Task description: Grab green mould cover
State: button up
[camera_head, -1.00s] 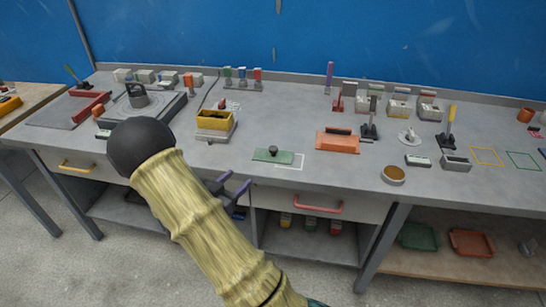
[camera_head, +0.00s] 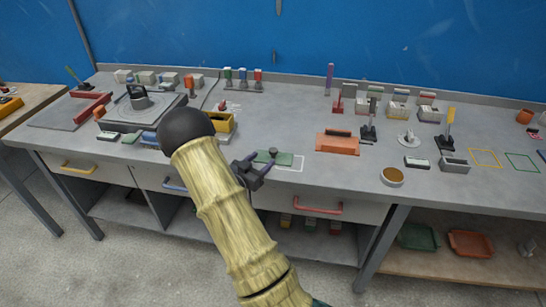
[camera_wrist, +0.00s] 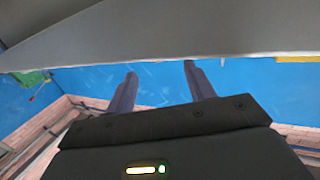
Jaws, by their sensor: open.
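The green mould cover (camera_head: 284,159) is a flat green plate with a dark knob. It lies near the front edge of the bench, inside a white outline, and its left end is partly hidden behind my gripper. My gripper (camera_head: 256,163) appears at the left end of the cover in the head view. I cannot tell its height or whether it touches the cover. In the wrist view its two fingers (camera_wrist: 159,72) stand apart with nothing between them. The cover cannot be made out there.
An orange block with a dark handle (camera_head: 338,143) stands right of the cover. A yellow container (camera_head: 222,123) stands to the left, partly behind my arm. A small round bowl (camera_head: 392,176) is at the front right. A red drawer handle (camera_head: 318,208) sticks out below the bench edge.

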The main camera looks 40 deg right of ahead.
aim_at(269, 155)
jog(key=x, duration=0.3)
jog(key=p+x, duration=0.1)
jog(key=x, duration=0.1)
jog(key=shift+s+d+f, duration=0.1)
jog(key=shift+d+f, duration=0.05)
jog(key=shift+f, duration=0.15)
jog(key=shift+c, duration=0.2)
jog(key=c, duration=1)
